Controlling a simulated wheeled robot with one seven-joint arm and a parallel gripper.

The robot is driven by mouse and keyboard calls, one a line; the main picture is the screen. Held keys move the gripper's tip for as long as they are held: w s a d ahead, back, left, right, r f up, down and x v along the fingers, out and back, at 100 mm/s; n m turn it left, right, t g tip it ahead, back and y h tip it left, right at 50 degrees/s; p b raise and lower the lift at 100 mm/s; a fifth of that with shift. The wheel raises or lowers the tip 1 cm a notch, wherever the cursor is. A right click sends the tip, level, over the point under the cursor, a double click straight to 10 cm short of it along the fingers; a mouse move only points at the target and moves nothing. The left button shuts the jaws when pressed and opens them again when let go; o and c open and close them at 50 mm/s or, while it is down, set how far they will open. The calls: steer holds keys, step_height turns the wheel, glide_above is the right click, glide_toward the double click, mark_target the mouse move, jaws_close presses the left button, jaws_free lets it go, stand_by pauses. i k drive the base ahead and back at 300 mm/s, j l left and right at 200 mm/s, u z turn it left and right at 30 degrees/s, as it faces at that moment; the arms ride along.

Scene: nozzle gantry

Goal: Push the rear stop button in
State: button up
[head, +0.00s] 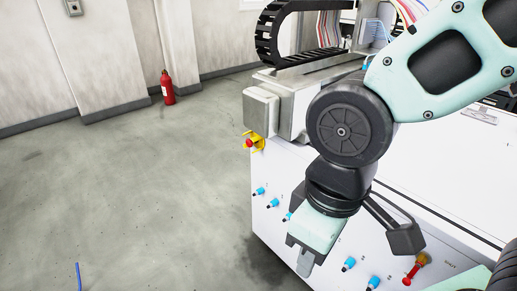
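Several blue fittings (349,263) stick out of the white panel (268,228) around my gripper. A black cable chain (268,35) arches above the gantry. A fire extinguisher (167,87) stands by the wall. The left floor is largely clear.

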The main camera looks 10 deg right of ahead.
mark_target(249, 142)
steer(key=i+j+z, duration=0.3)
steer(key=i+j, duration=0.75)
steer(key=i, duration=0.15)
